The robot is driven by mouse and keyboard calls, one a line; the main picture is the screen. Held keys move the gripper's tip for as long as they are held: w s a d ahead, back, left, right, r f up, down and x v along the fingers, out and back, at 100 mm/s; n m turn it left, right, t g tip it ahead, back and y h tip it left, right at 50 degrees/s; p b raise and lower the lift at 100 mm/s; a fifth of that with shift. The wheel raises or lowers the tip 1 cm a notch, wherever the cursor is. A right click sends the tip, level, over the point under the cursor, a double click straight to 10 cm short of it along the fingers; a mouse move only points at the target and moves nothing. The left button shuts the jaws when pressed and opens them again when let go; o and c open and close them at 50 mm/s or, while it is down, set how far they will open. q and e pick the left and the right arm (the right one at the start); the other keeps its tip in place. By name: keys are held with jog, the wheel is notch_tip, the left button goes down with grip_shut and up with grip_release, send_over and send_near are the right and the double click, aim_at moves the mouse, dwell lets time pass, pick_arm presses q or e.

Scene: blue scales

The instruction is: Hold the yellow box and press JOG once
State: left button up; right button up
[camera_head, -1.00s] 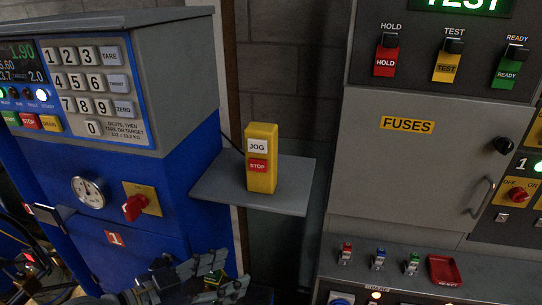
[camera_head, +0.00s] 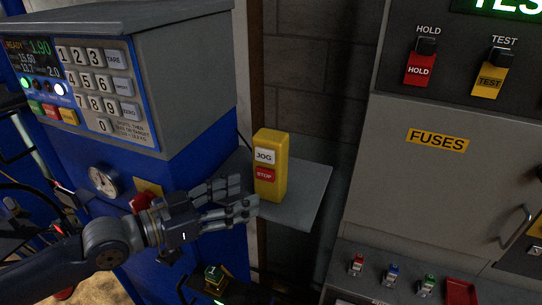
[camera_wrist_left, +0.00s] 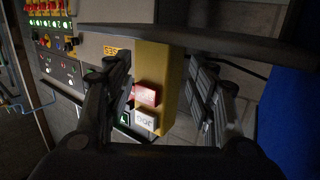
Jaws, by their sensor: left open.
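The yellow box (camera_head: 270,189) stands upright on a small grey shelf (camera_head: 308,192). Its front has a white JOG button (camera_head: 264,157) above a red STOP button (camera_head: 265,174). My left gripper (camera_head: 246,195) is open and empty, just left of the box at its lower part. In the left wrist view the picture is upside down: the yellow box (camera_wrist_left: 166,62), STOP (camera_wrist_left: 146,93) and JOG (camera_wrist_left: 147,120) show between the two spread fingers (camera_wrist_left: 160,108). I see no finger clearly touching the box. My right gripper is not in view.
A blue and grey scale cabinet (camera_head: 190,85) with a keypad stands at the left. A grey panel with a FUSES label (camera_head: 437,140) stands at the right, with several small switches and a red tray (camera_head: 461,291) below. A dark brick wall lies behind.

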aim_at(260, 189)
pick_arm(q)
jog(key=shift+p+x, duration=0.7)
jog(key=shift+x, duration=2.8)
grip_shut()
jog(key=shift+o, duration=1.8)
grip_release()
